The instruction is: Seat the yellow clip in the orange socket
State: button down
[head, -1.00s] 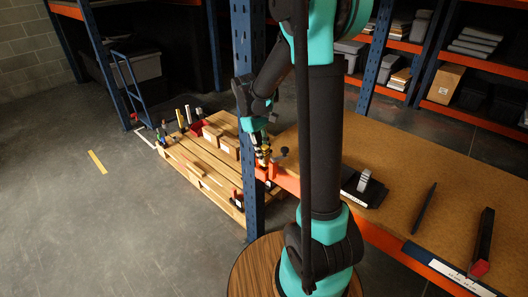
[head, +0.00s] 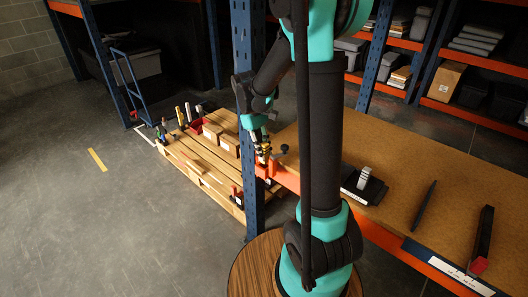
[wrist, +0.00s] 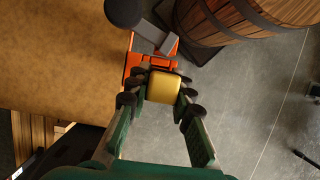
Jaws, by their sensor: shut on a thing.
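In the wrist view the yellow clip (wrist: 163,88), a rounded block, sits between the fingertips of my gripper (wrist: 164,77), which is shut on it. The orange socket (wrist: 136,60) is just beyond the clip at the table edge, partly hidden by the fingertips. The clip looks close to the socket; I cannot tell whether they touch. A grey arm with a black knob (wrist: 124,12) stands by the socket. In the head view my gripper (head: 263,152) is at the table's near edge beside the blue post, and the clip is too small to make out clearly.
The brown table (head: 430,185) holds a black-based device (head: 363,190), a dark bar (head: 423,207) and a red-and-black tool (head: 481,250). A blue post (head: 253,195) stands close to my arm. A wooden barrel (wrist: 235,22) is beyond the socket. A pallet (head: 190,158) with boxes stands left.

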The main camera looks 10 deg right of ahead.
jog(key=shift+f, duration=1.6)
jog(key=c, duration=1.3)
grip_release()
jog(key=shift+o, duration=0.2)
jog(key=shift+r, duration=0.1)
jog(key=v, duration=1.2)
